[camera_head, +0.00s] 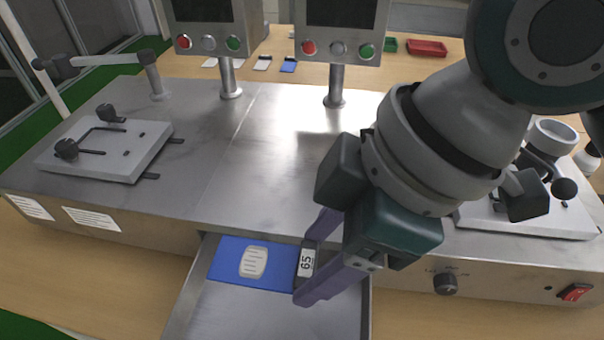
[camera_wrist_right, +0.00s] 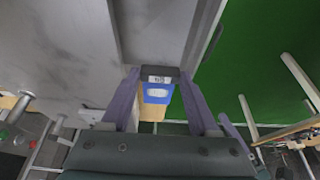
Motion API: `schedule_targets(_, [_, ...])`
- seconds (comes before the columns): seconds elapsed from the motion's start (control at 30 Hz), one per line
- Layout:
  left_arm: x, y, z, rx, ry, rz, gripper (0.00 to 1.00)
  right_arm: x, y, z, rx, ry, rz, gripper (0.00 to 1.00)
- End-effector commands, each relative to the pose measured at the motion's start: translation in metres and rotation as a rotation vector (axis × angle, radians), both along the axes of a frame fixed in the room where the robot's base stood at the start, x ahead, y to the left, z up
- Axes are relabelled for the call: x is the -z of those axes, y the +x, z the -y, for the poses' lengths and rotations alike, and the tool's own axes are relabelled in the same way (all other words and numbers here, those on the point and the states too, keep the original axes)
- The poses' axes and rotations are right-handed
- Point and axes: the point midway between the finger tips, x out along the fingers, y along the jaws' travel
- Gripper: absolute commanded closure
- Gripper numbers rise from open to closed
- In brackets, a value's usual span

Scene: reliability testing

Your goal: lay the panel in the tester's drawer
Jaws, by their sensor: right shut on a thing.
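The panel (camera_head: 233,264) is a blue plate with a pale oval patch and a dark end block bearing a white "65" label. My right gripper (camera_head: 306,266) is shut on the dark end block, one purple finger on each side. The panel is flat over the tester's open drawer (camera_head: 240,318), near the tester's front face; I cannot tell whether it touches the drawer floor. In the right wrist view the panel (camera_wrist_right: 158,93) shows between the fingers. The drawer sticks out from the metal tester (camera_head: 275,150). My left gripper is not in view.
Two button consoles (camera_head: 209,28) (camera_head: 340,32) stand on posts on the tester top. A pale clamp fixture (camera_head: 105,150) sits at the left and another at the right, partly behind my right arm. A knob (camera_head: 446,283) and red switch (camera_head: 575,292) are on the front.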

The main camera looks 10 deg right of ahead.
Motion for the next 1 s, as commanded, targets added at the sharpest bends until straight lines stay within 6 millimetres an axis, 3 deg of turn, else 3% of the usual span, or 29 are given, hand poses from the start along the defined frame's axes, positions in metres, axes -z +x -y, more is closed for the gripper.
schedule_targets(0.03, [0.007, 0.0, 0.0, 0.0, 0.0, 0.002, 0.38, 0.021, -0.001, 0.0, 0.003, 0.0, -0.008, 0.92])
schedule_targets(0.2, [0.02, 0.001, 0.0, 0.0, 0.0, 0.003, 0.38, 0.072, -0.001, 0.0, 0.004, -0.002, -0.007, 0.92])
schedule_targets(0.4, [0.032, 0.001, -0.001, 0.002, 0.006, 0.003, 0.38, 0.117, -0.001, 0.0, 0.002, -0.002, -0.003, 0.92])
schedule_targets(0.57, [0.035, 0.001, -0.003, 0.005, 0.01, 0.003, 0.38, 0.129, 0.0, 0.001, 0.002, -0.001, -0.001, 0.92])
schedule_targets(0.8, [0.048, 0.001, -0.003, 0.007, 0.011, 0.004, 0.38, 0.163, 0.0, 0.0, 0.004, 0.0, -0.002, 0.92])
schedule_targets(1.0, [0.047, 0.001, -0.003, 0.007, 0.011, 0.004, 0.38, 0.165, 0.0, 0.001, 0.003, -0.001, 0.001, 0.92])
